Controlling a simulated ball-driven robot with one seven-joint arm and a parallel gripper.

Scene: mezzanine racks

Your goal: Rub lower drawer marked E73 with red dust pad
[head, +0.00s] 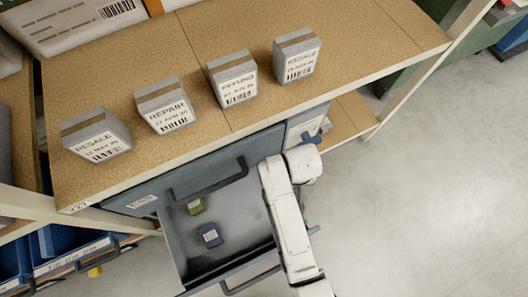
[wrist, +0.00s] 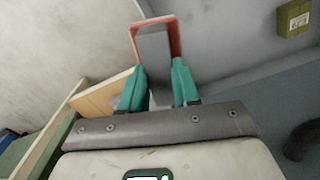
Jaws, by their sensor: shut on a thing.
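In the wrist view my gripper (wrist: 157,75) has its two teal fingers shut on the red dust pad (wrist: 171,27), a grey block with a red rim. A lower drawer (head: 238,226) is pulled open in the head view, below a closed upper drawer (head: 130,190) with a dark bar handle. A green box (head: 195,207) and a blue box (head: 210,235) lie inside the open drawer. The green box also shows in the wrist view (wrist: 294,18). My arm covers the drawer's right side and hides the fingers in the head view. I cannot read E73 on any label.
Several grey boxes marked RESALE, REPAIR and REFUND (head: 232,78) stand on the wooden top (head: 190,60) above the drawers. Blue bins (head: 75,258) sit at lower left. A pale rack post (head: 420,75) rises at right. The floor (head: 440,190) is clear at right.

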